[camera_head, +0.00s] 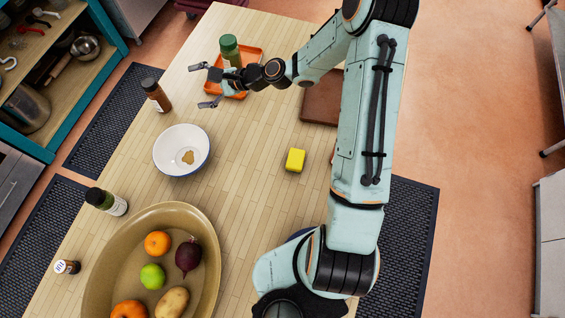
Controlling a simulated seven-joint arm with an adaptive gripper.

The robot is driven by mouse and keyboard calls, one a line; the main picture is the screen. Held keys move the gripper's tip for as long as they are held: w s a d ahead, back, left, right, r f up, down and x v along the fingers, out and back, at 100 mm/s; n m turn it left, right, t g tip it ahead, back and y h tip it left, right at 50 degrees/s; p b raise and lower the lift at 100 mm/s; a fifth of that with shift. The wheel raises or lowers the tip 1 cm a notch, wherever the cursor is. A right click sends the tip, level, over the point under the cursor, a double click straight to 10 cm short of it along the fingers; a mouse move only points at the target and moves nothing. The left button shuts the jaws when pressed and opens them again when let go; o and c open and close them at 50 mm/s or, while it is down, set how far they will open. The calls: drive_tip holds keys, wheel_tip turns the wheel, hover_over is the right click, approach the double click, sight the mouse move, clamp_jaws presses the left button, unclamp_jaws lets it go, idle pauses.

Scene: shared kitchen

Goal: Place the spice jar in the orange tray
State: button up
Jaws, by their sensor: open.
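The orange tray (257,55) lies at the far end of the wooden table. A jar with a green lid (229,46) stands upright, apparently inside the tray; its base is partly hidden by my gripper. My gripper (203,86) is open, its fingers spread and pointing left over the tray's left side. Nothing shows between the fingertips. A dark-lidded jar with brown contents (157,96) stands left of the tray. Another dark-lidded jar (106,201) stands nearer, at the left table edge. I cannot tell from the picture which jar is the named spice jar.
A white bowl (168,144) is mid-table, with a yellow sponge (295,160) to its right. A large oval dish (205,230) holds fruit and vegetables in front. A small bottle (66,267) stands at the left. A brown board (321,98) lies partly behind my arm.

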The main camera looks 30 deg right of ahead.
drive_tip(key=s+d+r+n+g+h, duration=0.1)
drive_tip(key=s+n, duration=0.4)
drive_tip(key=s, duration=0.5)
drive_tip(key=s+d+r+n+g+h, duration=0.2)
drive_tip(key=s+r+n+g+h, duration=0.2)
drive_tip(key=s, duration=0.7)
drive_tip(key=s+d+r+n+g+h, duration=0.2)
drive_tip(key=s+r+n, duration=0.4)
drive_tip(key=s, duration=0.4)
drive_tip(key=n+g+h, duration=0.1)
drive_tip(key=h, duration=0.1)
drive_tip(key=shift+s+n+h, duration=0.2)
drive_tip(key=shift+n+h, duration=0.2)
